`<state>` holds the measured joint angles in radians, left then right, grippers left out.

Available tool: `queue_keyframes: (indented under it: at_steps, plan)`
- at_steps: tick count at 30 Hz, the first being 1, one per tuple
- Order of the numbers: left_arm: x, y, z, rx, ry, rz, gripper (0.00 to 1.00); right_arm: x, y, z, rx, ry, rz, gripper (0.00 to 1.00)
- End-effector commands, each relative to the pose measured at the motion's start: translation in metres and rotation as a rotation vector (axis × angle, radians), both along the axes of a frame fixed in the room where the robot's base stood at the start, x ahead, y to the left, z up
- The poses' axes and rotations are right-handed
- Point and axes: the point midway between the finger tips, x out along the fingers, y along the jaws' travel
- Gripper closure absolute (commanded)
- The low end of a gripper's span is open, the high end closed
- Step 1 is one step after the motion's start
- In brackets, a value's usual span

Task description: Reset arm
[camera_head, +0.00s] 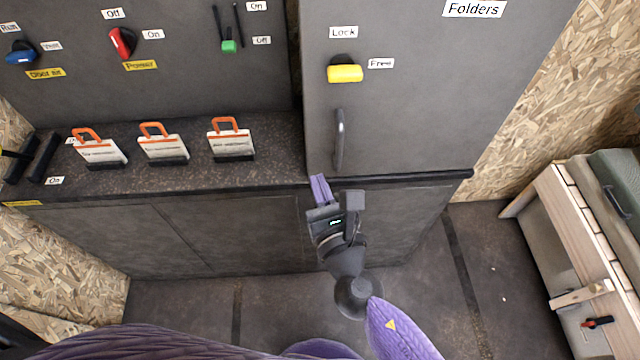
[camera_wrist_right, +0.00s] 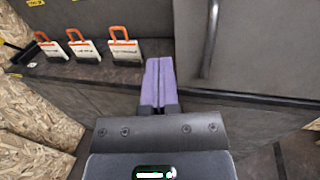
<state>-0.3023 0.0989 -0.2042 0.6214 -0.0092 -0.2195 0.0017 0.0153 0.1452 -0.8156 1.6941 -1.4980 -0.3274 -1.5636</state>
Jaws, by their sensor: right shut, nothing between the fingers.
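My right gripper (camera_head: 320,188) is in front of the counter edge, just below the folders cabinet door. Its purple fingers are together and empty, and they also show in the right wrist view (camera_wrist_right: 157,82). The cabinet handle (camera_head: 340,140) is a dark vertical bar just above the gripper, apart from it; it also shows in the right wrist view (camera_wrist_right: 210,40). My left gripper is not in view.
Three tags with orange loops, a left one (camera_head: 100,152), a middle one (camera_head: 163,148) and a right one (camera_head: 231,145), stand on the dark counter (camera_head: 270,165). A yellow knob (camera_head: 345,73), red knob (camera_head: 122,42) and blue knob (camera_head: 21,53) are on the panels. A wooden bench (camera_head: 570,230) stands right.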

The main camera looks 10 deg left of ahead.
Motion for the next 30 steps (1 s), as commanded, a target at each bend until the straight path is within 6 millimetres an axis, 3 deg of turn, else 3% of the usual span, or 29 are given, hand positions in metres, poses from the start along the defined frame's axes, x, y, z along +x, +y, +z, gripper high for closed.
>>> queue_keyframes:
  at_steps: [5,7,8,10,13,15,17,18,21,25,26,30]
  plan:
    - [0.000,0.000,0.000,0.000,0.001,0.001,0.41,-0.006,-0.002,-0.001,0.001,0.003,-0.001,1.00]
    - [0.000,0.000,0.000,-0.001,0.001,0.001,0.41,-0.005,-0.007,-0.015,0.035,0.069,-0.016,1.00]
    - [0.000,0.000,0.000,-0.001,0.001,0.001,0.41,-0.004,-0.012,-0.028,0.072,0.132,-0.034,1.00]
    - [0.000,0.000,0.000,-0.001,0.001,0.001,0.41,-0.005,-0.034,-0.076,0.220,0.365,-0.119,1.00]
    - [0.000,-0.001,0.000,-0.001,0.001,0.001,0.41,-0.030,-0.083,-0.167,0.562,0.786,-0.380,1.00]
    - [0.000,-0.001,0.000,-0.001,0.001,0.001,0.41,-0.064,-0.120,-0.224,0.838,1.027,-0.640,1.00]
    - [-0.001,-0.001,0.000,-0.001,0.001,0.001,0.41,-0.103,-0.150,-0.266,1.094,1.178,-0.903,1.00]
    - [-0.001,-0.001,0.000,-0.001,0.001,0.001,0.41,-0.134,-0.169,-0.289,1.268,1.241,-1.098,1.00]
    - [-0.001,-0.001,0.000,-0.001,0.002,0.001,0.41,-0.212,-0.206,-0.329,1.683,1.246,-1.585,1.00]
    - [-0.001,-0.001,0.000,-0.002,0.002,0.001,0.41,-0.290,-0.232,-0.349,2.067,1.027,-2.063,1.00]
    - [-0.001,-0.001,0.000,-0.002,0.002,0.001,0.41,-0.302,-0.235,-0.350,-2.094,-0.958,2.105,1.00]
    - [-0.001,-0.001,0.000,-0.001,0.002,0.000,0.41,-0.328,-0.241,-0.352,-2.020,-0.741,2.054,1.00]
